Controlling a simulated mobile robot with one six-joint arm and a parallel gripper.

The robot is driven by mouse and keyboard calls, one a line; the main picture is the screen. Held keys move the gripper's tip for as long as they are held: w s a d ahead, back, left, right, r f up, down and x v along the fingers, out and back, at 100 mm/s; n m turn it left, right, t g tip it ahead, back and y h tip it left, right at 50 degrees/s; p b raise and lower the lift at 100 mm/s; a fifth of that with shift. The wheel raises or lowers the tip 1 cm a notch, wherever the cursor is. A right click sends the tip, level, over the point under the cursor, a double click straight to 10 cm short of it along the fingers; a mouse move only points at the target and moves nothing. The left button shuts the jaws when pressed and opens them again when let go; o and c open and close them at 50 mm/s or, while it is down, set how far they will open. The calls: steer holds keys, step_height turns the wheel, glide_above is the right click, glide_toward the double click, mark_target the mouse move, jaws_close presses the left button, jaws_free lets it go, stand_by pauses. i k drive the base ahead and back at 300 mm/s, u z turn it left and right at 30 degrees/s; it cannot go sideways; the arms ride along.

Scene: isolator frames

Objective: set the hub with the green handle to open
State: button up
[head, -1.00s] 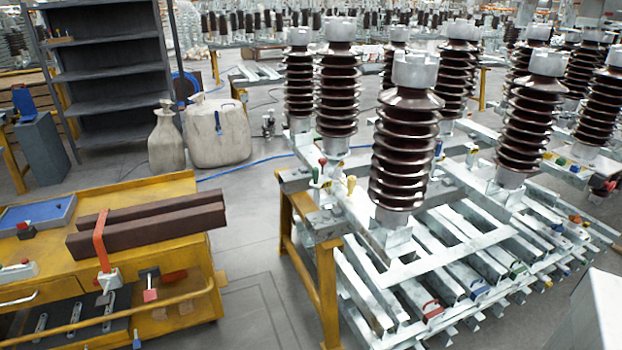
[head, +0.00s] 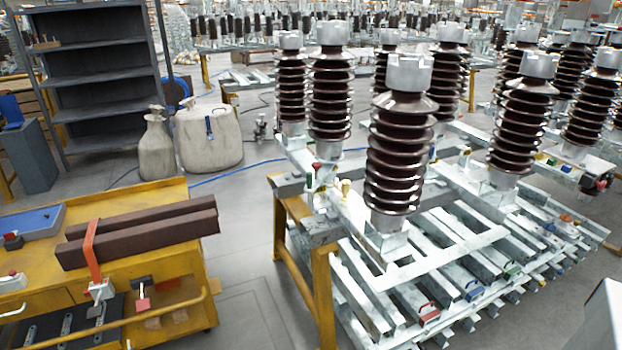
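Several small coloured handles sit on the metal frame that carries the brown ribbed insulators. A green handle (head: 309,180) shows at the frame's left end, beside a red knob (head: 316,166) and a pale yellow handle (head: 346,186). My gripper is not in view.
A yellow-legged stand (head: 322,295) carries the frame. A tall insulator (head: 398,150) rises near its left end. A yellow cart (head: 150,275) with brown bars (head: 140,232) stands at left. Grey floor (head: 245,285) lies free between cart and stand. A blue hose (head: 235,172) crosses behind.

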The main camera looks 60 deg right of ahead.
mark_target(327, 166)
steer(key=i, duration=0.85)
steer(key=u, duration=0.05)
